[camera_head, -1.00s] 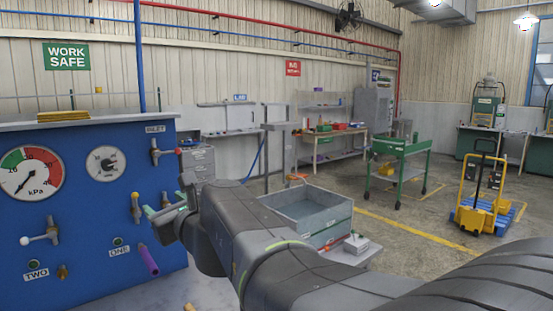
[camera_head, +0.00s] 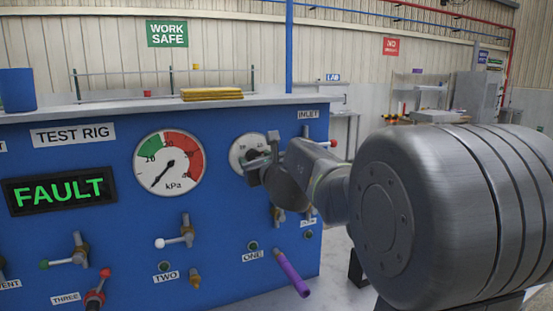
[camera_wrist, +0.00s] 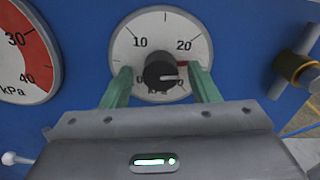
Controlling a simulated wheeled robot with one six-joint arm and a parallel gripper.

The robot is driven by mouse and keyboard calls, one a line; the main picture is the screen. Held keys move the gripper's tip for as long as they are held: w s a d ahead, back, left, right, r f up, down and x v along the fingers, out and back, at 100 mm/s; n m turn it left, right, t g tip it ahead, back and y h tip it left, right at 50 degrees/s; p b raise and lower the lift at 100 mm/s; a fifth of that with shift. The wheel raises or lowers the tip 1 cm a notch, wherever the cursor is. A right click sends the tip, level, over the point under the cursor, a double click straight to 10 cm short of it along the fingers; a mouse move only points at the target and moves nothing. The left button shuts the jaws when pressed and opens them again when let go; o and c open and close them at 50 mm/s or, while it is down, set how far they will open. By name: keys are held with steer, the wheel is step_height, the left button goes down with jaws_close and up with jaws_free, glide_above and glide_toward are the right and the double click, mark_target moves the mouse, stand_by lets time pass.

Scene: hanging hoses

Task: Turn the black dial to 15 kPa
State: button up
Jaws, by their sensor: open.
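The black dial (camera_wrist: 160,70) sits at the middle of a round white scale (camera_wrist: 125,48) marked with 10 and 20. In the head view the white scale (camera_head: 236,155) is partly hidden by my gripper (camera_head: 258,160). The large kPa gauge (camera_head: 168,163) has its black needle pointing down left, near the low end.
The blue test rig panel (camera_head: 110,235) carries a lit green FAULT display (camera_head: 60,190), several valve handles and a purple handle (camera_head: 291,275) below. In the wrist view, a brass fitting (camera_wrist: 295,68) is right of the scale and the large gauge (camera_wrist: 15,60) left.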

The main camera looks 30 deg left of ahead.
steer(key=shift+w+a, duration=0.25)
steer(key=c, duration=1)
steer(key=shift+n, duration=0.3)
steer(key=shift+f+n+b, duration=0.1)
steer(key=shift+n+b, duration=3.1)
steer(key=shift+n, duration=4.6)
